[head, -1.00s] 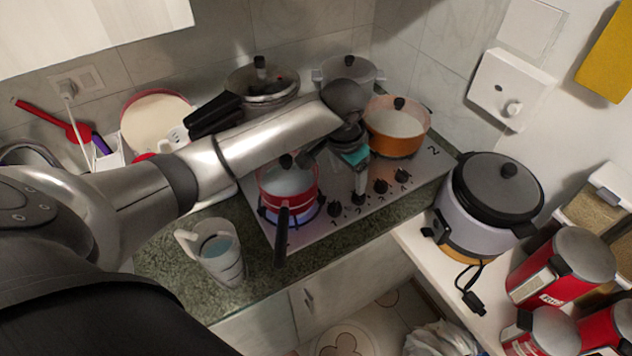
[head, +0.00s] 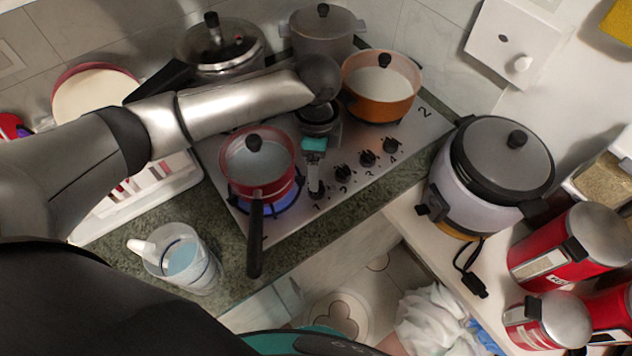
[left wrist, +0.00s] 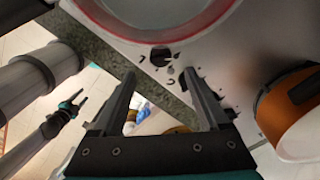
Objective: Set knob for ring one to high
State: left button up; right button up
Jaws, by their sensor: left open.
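The stove (head: 360,190) has a row of black knobs with printed numbers. My left gripper (head: 316,188) points down at the front edge of the row, over the spot by the number 1, and hides most of that knob. In the left wrist view its fingers (left wrist: 158,72) are apart, with a dark knob (left wrist: 160,55) just beyond and between the tips; I cannot tell whether they touch it. A red pot (head: 258,165) sits on ring one, with a blue-violet glow under it. My right gripper (left wrist: 76,105) shows small in the left wrist view, away from the stove.
The red pot's dark handle (head: 255,235) sticks out over the front edge, left of my left gripper. An orange pot (head: 381,98) and grey pots stand behind. A pitcher (head: 185,265) stands on the left counter. A rice cooker (head: 490,170) stands to the right.

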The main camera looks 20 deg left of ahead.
pick_arm(q)
notch_tip(320, 180, down, 7)
jog(key=shift+f+b, duration=0.15)
jog(key=shift+b, duration=0.2)
grip_shut()
dwell(0.6)
